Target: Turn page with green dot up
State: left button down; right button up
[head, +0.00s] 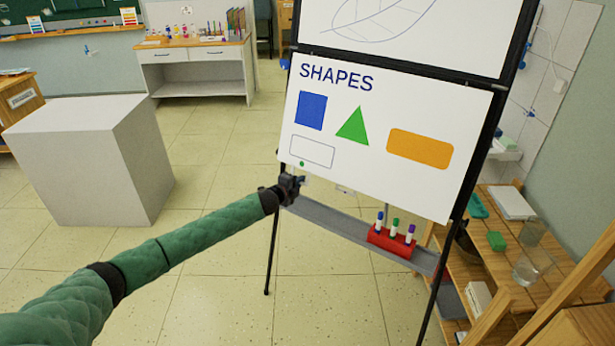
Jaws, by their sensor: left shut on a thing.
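The page (350,168) headed "SHAPES" hangs on the black-framed easel, with a blue square, a green triangle, an orange rectangle and an empty outlined box. Its green dot (302,163) is near the lower left corner. My left gripper (298,181) is at the page's lower left edge, just below the green dot, and is shut on the page there. The fingertips are small and dark, so the exact hold is hard to see. Another sheet (470,30) with a leaf drawing is above, cut off by the view. My right gripper is not in view.
The easel's grey ledge (335,222) holds a red marker holder (391,243) with three markers. A wooden shelf (505,255) with glasses and boxes stands close on the right. A white block (90,165) stands at left. Floor (215,180) between is clear.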

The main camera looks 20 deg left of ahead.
pick_arm(q)
jog(key=shift+r+p+v, duration=0.2)
jog(key=shift+p+v, duration=0.15)
jog(key=shift+v, duration=0.6)
jog(key=shift+r+p+v, duration=0.15)
jog(key=shift+p+v, duration=0.2)
jog(key=shift+v, duration=0.55)
jog(key=shift+w, duration=0.1)
jog(key=s+a+r+p, duration=0.2)
jog(key=s+r+p, duration=0.2)
jog(key=s, duration=0.3)
jog(key=shift+s+a+r+p, duration=0.35)
jog(key=shift+r+p, duration=0.05)
